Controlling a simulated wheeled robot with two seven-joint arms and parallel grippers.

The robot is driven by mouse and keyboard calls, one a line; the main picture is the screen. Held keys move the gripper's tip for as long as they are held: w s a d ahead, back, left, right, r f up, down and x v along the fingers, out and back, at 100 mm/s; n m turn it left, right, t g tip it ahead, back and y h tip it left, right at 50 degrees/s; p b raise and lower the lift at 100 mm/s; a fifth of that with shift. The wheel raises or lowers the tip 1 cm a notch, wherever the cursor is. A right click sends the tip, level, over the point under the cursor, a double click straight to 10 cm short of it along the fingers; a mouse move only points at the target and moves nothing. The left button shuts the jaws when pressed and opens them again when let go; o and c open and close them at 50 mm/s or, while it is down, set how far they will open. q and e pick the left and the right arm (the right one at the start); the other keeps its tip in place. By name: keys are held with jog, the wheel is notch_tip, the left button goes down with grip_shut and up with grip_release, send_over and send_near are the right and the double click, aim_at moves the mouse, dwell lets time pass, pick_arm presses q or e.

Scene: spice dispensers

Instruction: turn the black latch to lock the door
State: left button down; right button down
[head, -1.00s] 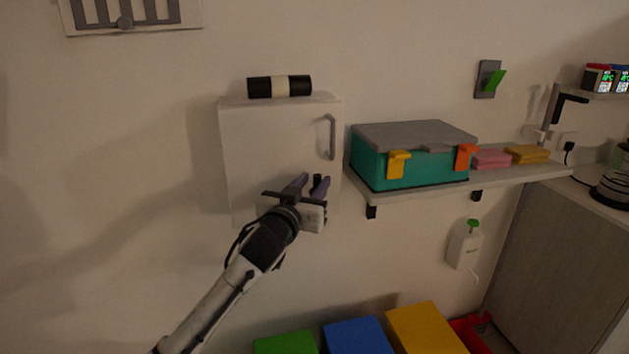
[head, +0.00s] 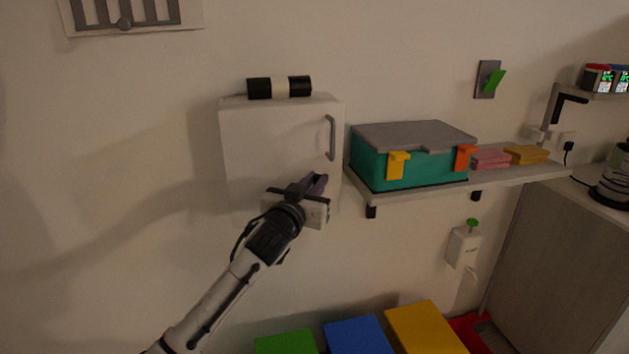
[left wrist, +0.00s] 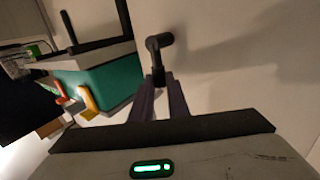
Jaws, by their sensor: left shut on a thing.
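The white cabinet door (head: 270,140) is on the wall, shut as far as I can tell, with a grey bar handle (head: 332,138) at its right side. My left gripper (head: 318,183) is at the door's lower right, below the handle. In the left wrist view, the black latch (left wrist: 157,43) is a bent bar that sticks up past the fingertips. My left gripper (left wrist: 159,85) is shut on its lower part, a finger on either side. In the head view the fingers hide the latch. My right gripper is not in view.
A shelf (head: 520,170) right of the cabinet holds a teal box (head: 420,172) with a grey lid, close to my gripper's right. Black-and-white rolls (head: 280,87) lie on the cabinet top. Coloured bins (head: 358,337) stand below.

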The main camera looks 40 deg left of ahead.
pick_arm(q)
jog(key=m+g+p, duration=0.1)
jog(key=p, duration=0.1)
jog(key=shift+w+d+r+p, duration=0.3)
jog(key=shift+w+r+p, duration=0.05)
jog(key=shift+r, duration=0.05)
jog(key=w+d+f+m+g+y+p, duration=0.1)
jog(key=w+d+f+m+g+y, duration=0.2)
jog(key=m+g, duration=0.6)
notch_tip(320, 180, down, 3)
jog(key=shift+w+d+r+m+y, duration=0.2)
jog(key=shift+w+d+m+y, duration=0.2)
jog(key=shift+w+m, duration=0.25)
jog(key=shift+f, duration=0.1)
jog(key=c, duration=1.7)
grip_release()
